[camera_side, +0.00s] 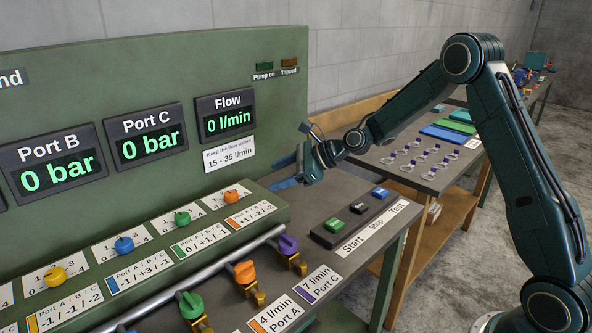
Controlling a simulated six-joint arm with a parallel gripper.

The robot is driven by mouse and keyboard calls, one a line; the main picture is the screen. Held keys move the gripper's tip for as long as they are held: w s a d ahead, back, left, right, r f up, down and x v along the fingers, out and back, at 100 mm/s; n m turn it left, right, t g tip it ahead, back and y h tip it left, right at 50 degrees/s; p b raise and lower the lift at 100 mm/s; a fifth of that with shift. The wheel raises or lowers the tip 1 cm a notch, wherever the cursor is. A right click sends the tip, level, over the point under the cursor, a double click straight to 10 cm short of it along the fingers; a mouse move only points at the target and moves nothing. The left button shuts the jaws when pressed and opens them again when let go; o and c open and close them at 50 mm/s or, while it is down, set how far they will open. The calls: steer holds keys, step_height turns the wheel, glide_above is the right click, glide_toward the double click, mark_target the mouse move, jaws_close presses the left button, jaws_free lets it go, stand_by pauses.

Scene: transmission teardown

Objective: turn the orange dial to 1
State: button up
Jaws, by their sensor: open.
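The orange dial (231,197) is a small round knob on the sloped green ledge. It stands at the right end of a row of dials, on a white plate with number marks too small to read. An orange-striped label "+1 / -2 / -2" lies below it. My gripper (276,174) is open and empty. It is up and to the right of the orange dial, apart from it, with its blue fingers pointing left.
Green (182,219), blue (124,245) and yellow (54,276) dials continue the row leftward. Orange (245,271) and purple (288,245) valve handles stand in front. The Start/Stop/Test button box (352,218) is at right. The flow display (226,117) reads 0 l/min.

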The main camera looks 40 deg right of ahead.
mark_target(233, 194)
steer(key=w+f+m, duration=0.1)
steer(key=w+d+f+m+t, duration=0.1)
steer(key=m, duration=0.1)
steer(key=d+f+m, duration=0.1)
steer(key=f, duration=0.1)
steer(key=shift+w+y, duration=0.3)
steer(key=shift+w, duration=0.1)
steer(key=shift+a, duration=0.1)
steer(key=shift+x, duration=6.85)
steer(key=shift+w, duration=0.1)
steer(key=shift+r, duration=0.1)
steer(key=c, duration=1)
